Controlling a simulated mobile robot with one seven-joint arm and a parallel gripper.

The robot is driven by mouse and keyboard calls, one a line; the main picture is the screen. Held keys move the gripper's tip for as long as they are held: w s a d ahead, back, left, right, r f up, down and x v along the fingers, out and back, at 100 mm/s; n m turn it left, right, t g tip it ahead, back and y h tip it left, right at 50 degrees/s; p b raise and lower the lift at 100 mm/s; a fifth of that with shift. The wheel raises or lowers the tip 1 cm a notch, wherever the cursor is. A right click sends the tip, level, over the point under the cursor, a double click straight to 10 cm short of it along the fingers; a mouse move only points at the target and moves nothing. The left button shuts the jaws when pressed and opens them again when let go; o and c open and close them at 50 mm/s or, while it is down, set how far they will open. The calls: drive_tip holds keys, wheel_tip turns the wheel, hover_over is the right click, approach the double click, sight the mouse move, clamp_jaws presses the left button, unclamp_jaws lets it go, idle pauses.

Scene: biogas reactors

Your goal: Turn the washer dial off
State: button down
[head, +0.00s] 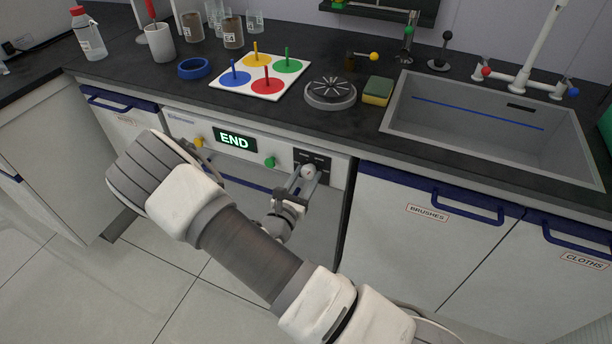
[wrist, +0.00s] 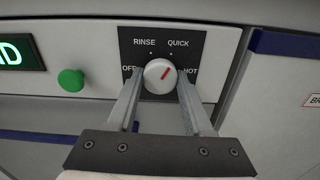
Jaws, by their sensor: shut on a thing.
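The washer dial (wrist: 160,76) is a white round knob on a dark panel in the wrist view. Its red mark points up and to the right, toward QUICK. OFF is printed at the left, RINSE at the upper left, HOT at the right. My gripper (wrist: 159,84) has one finger on each side of the dial and is shut on it. In the head view the dial (head: 308,170) is at the right end of the washer front (head: 236,158), with my gripper (head: 304,178) at it. The washer display (head: 234,139) reads END.
A green button (head: 270,161) and a yellow knob (head: 199,142) are on the washer front left of the dial. A blue-handled drawer marked BRUSHES (head: 427,214) is to the right. The counter above holds a round grey stand (head: 330,93) and a sponge (head: 378,91).

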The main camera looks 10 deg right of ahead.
drive_tip(key=n+p, duration=0.4)
drive_tip(key=n, duration=0.1)
drive_tip(key=shift+r+p, duration=0.15)
drive_tip(key=shift+p, duration=0.15)
drive_tip(key=n+p, duration=0.3)
drive_tip(key=n, duration=0.3)
drive_tip(key=shift+s+n+p, duration=0.1)
drive_tip(key=shift+n+p, duration=0.2)
drive_tip(key=n+p, duration=0.2)
drive_tip(key=n, duration=0.4)
drive_tip(key=shift+d, duration=0.1)
drive_tip(key=n, duration=0.5)
drive_tip(key=shift+n+p, duration=0.4)
drive_tip(key=shift+c, duration=1.5)
unclamp_jaws()
